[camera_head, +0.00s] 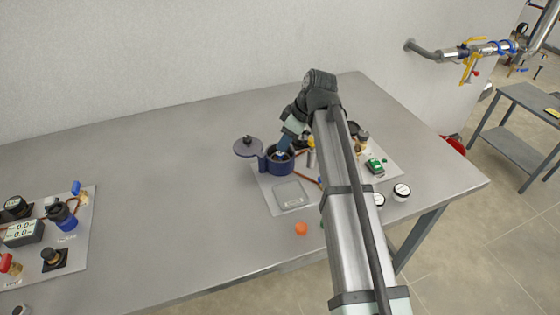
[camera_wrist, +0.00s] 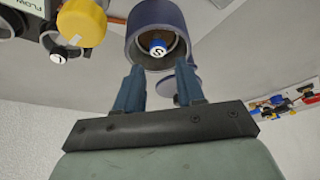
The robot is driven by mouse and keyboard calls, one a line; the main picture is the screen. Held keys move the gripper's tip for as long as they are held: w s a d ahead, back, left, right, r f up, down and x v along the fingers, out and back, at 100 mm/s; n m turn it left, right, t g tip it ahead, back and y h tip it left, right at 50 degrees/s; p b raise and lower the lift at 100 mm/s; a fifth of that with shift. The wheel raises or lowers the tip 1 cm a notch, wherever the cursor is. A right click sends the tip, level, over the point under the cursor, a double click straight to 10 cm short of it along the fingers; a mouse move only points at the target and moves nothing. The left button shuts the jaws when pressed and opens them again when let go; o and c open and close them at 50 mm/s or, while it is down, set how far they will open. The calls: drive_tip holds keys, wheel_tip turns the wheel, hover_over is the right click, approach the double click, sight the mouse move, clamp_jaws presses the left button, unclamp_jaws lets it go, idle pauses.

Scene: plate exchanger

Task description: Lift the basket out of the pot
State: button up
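The dark blue pot (camera_head: 279,163) stands on a light panel on the table, with its round lid (camera_head: 248,147) swung open to the left. In the wrist view the pot (camera_wrist: 157,14) is at the top centre, its mouth facing the camera and brownish inside. A small blue-and-white knob (camera_wrist: 158,47) shows in the mouth, seemingly the top of the basket; the basket's body is hidden. My gripper (camera_head: 283,148) points down over the pot mouth. In the wrist view its two blue fingers (camera_wrist: 159,70) are apart and empty, with the knob just beyond the tips.
A flat square tray-like plate (camera_head: 290,195) lies in front of the pot. An orange ball (camera_head: 301,228) sits near the front edge. Valves, a green device (camera_head: 374,165) and white gauges (camera_head: 401,191) stand to the right. Another instrument panel (camera_head: 85,245) is at far left; the table between is clear.

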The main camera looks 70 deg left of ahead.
sight(280, 153)
drive_tip(key=shift+w+x, duration=0.2)
drive_tip(key=shift+x, duration=2.65)
drive_tip(key=shift+d, duration=0.1)
drive_tip(key=shift+c, duration=0.4)
clamp_jaws()
